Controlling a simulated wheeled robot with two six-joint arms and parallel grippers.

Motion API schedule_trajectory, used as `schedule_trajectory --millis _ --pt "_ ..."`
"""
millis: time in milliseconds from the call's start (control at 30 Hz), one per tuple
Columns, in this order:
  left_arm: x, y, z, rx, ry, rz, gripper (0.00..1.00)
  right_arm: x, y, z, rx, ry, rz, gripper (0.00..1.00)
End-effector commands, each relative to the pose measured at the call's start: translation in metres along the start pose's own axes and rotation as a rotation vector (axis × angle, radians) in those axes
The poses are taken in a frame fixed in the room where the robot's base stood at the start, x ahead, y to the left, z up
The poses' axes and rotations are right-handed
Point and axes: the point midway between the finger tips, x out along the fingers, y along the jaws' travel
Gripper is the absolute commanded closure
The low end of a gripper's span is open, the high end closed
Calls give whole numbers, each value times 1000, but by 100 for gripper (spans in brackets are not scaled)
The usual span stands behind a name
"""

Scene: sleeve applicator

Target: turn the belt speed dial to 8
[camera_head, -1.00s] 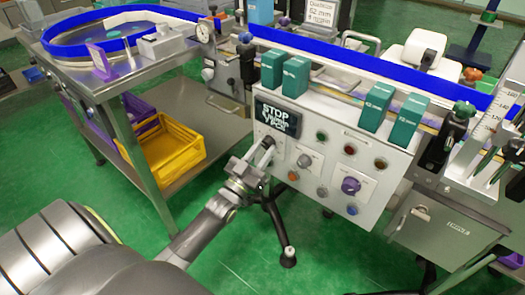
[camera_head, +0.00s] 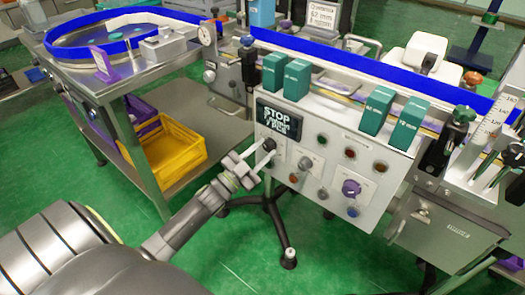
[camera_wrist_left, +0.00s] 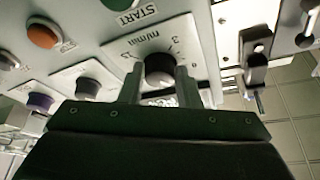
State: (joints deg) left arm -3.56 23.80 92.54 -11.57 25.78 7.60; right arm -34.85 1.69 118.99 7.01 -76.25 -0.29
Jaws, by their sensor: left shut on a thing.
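The belt speed dial is a dark round knob (camera_wrist_left: 160,66) on a white plate marked "m/min" in the left wrist view; numbers such as 3 and 15 show around it, but its pointer cannot be made out. In the head view the dial (camera_head: 269,144) sits below the STOP display at the left of the control panel (camera_head: 325,190). My left gripper (camera_wrist_left: 160,80) has a finger on either side of the dial and is shut on it. In the head view the left gripper (camera_head: 263,154) reaches the panel from the lower left. My right gripper is not in view.
Nearby on the panel are a grey knob (camera_head: 306,163), a purple knob (camera_head: 351,187) and several coloured buttons. Green boxes (camera_head: 296,79) stand along the panel's top. A steel table (camera_head: 125,80) stands left, with a yellow crate (camera_head: 172,160) below.

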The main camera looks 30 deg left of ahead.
Motion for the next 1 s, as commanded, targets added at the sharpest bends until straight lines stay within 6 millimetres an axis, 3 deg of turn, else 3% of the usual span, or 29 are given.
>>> schedule_trajectory --millis 400,967,1000 --pt "0 -3 -1 190 -1 79 93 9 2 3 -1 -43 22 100" --pt "0 -2 0 218 -1 90 93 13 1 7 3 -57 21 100" --pt "0 -2 0 218 -1 90 66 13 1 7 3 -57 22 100"
